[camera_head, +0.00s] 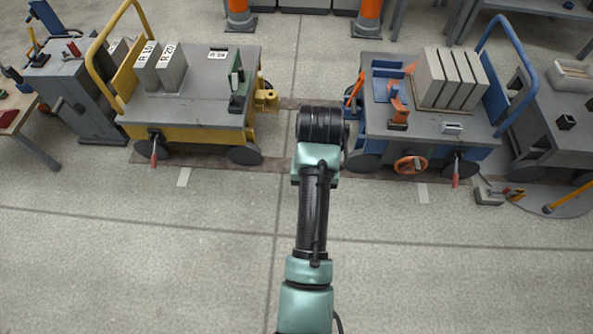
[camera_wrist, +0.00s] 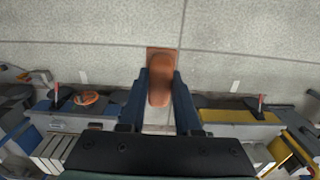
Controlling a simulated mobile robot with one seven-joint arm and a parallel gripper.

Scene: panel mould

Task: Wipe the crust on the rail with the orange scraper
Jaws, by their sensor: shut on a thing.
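My gripper (camera_wrist: 160,100) is shut on the orange scraper (camera_wrist: 160,88). The scraper's rounded handle sits between the dark blue fingers, and a flat rectangular brownish-orange part shows beyond it, over the floor. In the head view my arm reaches to the gap between two carts, and its dark wrist hides the fingers and scraper. Brownish strips, likely the rail (camera_head: 270,165), run along the floor beneath the carts. I cannot make out the crust as a separate patch, nor whether the scraper touches anything.
A yellow cart (camera_head: 190,108) with grey panels stands left of my arm. A blue cart (camera_head: 470,122) with upright panels and an orange tool (camera_head: 398,105) stands right. Orange cones (camera_head: 238,15) stand behind. The near floor is clear.

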